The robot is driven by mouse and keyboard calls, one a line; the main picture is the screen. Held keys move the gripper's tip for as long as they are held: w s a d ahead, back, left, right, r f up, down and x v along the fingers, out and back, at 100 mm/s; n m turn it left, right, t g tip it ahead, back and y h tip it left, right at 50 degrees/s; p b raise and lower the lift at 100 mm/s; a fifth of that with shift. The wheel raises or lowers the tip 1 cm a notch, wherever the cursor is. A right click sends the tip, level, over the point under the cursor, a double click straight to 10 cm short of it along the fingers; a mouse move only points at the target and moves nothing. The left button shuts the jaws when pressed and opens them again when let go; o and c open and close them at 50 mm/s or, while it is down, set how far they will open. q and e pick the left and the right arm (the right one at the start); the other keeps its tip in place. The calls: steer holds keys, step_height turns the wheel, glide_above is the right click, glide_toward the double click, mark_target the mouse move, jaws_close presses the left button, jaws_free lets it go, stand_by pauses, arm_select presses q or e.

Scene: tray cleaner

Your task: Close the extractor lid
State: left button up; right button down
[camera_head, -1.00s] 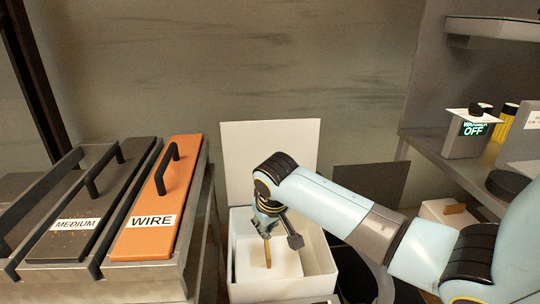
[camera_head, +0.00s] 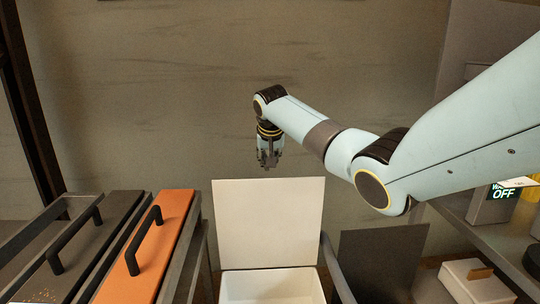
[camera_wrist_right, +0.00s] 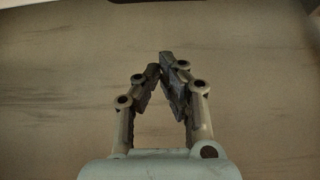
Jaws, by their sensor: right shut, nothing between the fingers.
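The white lid (camera_head: 268,220) stands upright, open, at the back of a white box (camera_head: 272,288) at the bottom middle of the head view. The box's front part is cut off by the frame edge. My right gripper (camera_head: 268,165) points down just above the lid's top edge, apart from it in the picture. Whether it is in front of or behind the lid I cannot tell. In the right wrist view its fingers (camera_wrist_right: 163,68) are shut with nothing held, against a plain wall. My left gripper is not in view.
Trays with black handles stand at the left, including an orange one (camera_head: 160,245). A dark upright panel (camera_head: 382,258) is right of the box. A white block with a wooden piece (camera_head: 478,280) and a display reading OFF (camera_head: 503,192) are at the right.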

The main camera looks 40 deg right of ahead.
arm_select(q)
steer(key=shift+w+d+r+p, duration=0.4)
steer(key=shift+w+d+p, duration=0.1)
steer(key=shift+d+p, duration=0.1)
arm_select(e)
steer(key=f, duration=0.1)
steer(key=s+a+f, duration=0.1)
steer(key=f, duration=0.2)
steer(key=shift+s+a, duration=0.15)
steer(key=shift+s, duration=0.1)
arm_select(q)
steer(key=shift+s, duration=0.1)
